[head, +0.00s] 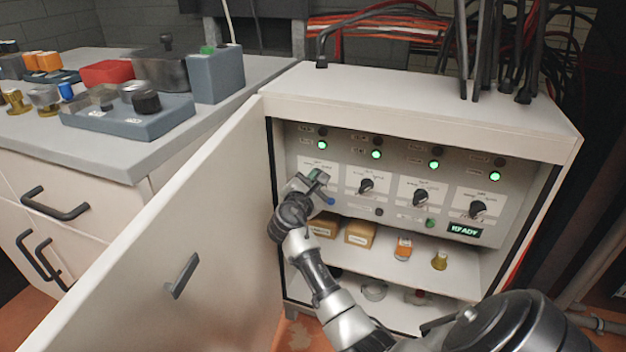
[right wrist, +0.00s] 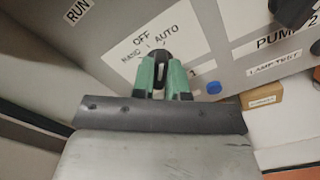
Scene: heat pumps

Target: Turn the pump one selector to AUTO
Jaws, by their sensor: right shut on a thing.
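The pump one selector (right wrist: 161,60) is a black knob on a white plate marked HAND, OFF and AUTO in the right wrist view. My right gripper (right wrist: 162,78) is shut on this knob, one green-tipped finger on each side. A pale mark shows on the knob, but I cannot tell for sure which word it points at. In the head view my right gripper (head: 316,181) is at the leftmost plate (head: 318,164) of the panel and hides the knob. My left gripper is not in view.
The cabinet door (head: 180,230) stands open at the left. More selectors, such as the pump two selector (head: 367,186), lie to the right under lit green lamps. A blue button (right wrist: 214,87) is close to the gripper. Small boxes (head: 360,234) sit on the shelf below.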

